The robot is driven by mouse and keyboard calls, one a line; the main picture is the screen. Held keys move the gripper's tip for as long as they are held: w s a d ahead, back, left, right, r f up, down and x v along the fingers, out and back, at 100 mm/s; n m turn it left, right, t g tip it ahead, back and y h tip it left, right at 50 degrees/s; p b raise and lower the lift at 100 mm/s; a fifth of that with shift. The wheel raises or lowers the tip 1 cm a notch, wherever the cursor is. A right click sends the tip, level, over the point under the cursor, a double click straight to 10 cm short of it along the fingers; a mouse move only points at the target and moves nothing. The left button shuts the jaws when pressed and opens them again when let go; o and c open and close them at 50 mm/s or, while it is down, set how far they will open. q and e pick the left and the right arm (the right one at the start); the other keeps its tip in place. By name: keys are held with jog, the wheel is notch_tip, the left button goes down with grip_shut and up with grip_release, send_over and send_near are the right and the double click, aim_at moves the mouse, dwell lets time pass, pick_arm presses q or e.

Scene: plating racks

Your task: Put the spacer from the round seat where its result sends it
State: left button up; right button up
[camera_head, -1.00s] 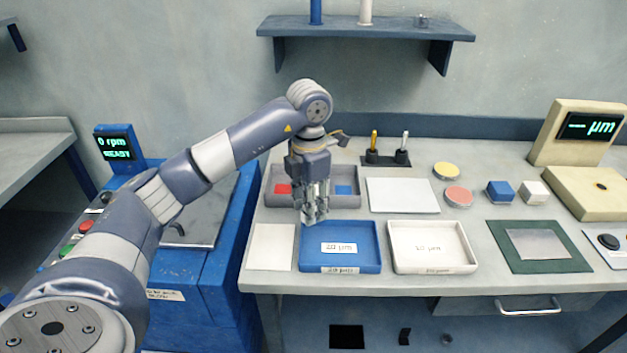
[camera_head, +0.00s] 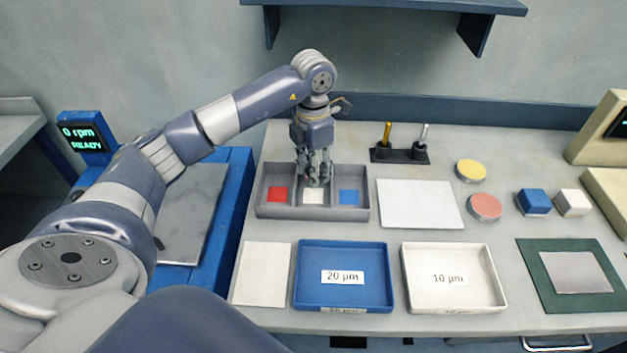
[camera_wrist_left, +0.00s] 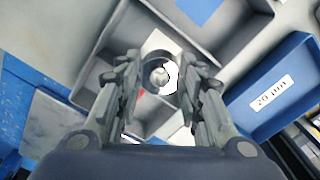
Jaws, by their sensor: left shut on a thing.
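My left gripper (camera_head: 315,181) points down over the middle compartment of the grey three-part tray (camera_head: 264,210), which has a white square (camera_head: 313,197) on its floor. In the left wrist view, the gripper (camera_wrist_left: 160,88) is shut on a small round greyish piece, the spacer (camera_wrist_left: 160,76), held between the fingertips. The fingers hide most of it. I cannot tell whether it touches the tray floor. The left compartment has a red square (camera_head: 278,194), the right one a blue square (camera_head: 348,197). My right gripper is not in view.
A blue tray labelled 20 µm (camera_head: 343,298) and a white tray labelled 10 µm (camera_head: 452,298) stand in front. A white plate (camera_head: 420,205) lies right of the compartment tray. Yellow and pink discs and blue and white blocks stand farther right.

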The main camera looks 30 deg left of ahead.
pick_arm(q)
jog(key=shift+f, duration=0.6)
jog(key=shift+a+f, duration=0.1)
jog(key=shift+f, duration=0.2)
notch_tip(320, 180, down, 4)
jog(key=shift+w+r+p, duration=0.1)
jog(key=shift+p, duration=0.5)
jog(key=o, duration=0.8)
jog(key=shift+f, duration=0.2)
jog(key=shift+o, duration=0.8)
jog(key=shift+r, duration=0.1)
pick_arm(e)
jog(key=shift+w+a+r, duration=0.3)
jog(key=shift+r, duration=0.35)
